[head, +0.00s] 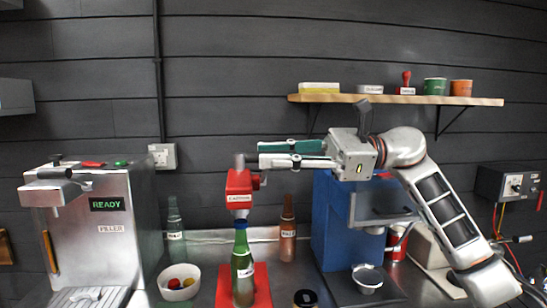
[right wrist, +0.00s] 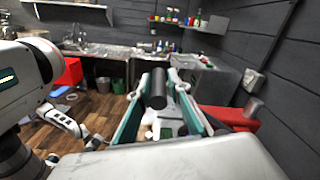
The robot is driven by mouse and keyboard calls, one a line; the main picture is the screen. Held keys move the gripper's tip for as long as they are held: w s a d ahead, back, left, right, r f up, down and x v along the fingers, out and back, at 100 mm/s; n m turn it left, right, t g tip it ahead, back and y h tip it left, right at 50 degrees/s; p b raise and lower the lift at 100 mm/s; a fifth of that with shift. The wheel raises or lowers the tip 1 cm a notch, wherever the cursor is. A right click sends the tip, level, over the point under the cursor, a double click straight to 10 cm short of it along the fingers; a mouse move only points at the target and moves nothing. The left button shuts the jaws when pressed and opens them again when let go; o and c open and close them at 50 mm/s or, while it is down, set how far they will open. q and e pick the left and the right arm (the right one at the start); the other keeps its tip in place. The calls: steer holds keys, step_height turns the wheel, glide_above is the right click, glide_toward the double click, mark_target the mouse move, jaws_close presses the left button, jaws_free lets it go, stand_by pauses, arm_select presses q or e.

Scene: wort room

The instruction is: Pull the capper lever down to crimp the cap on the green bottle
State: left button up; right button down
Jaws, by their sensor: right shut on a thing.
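The red capper (head: 239,190) stands in the middle of the head view on its red base (head: 262,285). My right gripper (head: 262,154) reaches in from the right at the height of the capper's top. In the right wrist view, its fingers are closed around the black grip of the capper lever (right wrist: 157,88). In the head view the fingers hide most of the lever. My left gripper is not in view.
The steel filler (head: 112,230) stands at left, with a bowl of caps (head: 179,283) beside it. A brown bottle (head: 288,230) and a clear bottle (head: 175,228) stand behind. A blue machine (head: 335,225) is right of the capper, below my right arm. A shelf (head: 385,99) hangs above.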

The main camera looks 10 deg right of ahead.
arm_select(q)
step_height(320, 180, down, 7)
steer(key=b, duration=0.9)
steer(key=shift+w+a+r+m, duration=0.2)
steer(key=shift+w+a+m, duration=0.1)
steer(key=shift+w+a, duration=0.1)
arm_select(e)
steer(key=s+f+n, duration=0.3)
steer(key=f+n, duration=0.2)
steer(key=f, duration=0.5)
steer(key=shift+f, duration=0.3)
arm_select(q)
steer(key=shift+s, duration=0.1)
arm_select(e)
steer(key=c, duration=2)
jaws_free()
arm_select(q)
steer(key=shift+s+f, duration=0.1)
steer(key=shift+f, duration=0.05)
arm_select(e)
steer(key=shift+o, duration=0.2)
steer(key=shift+n, duration=0.3)
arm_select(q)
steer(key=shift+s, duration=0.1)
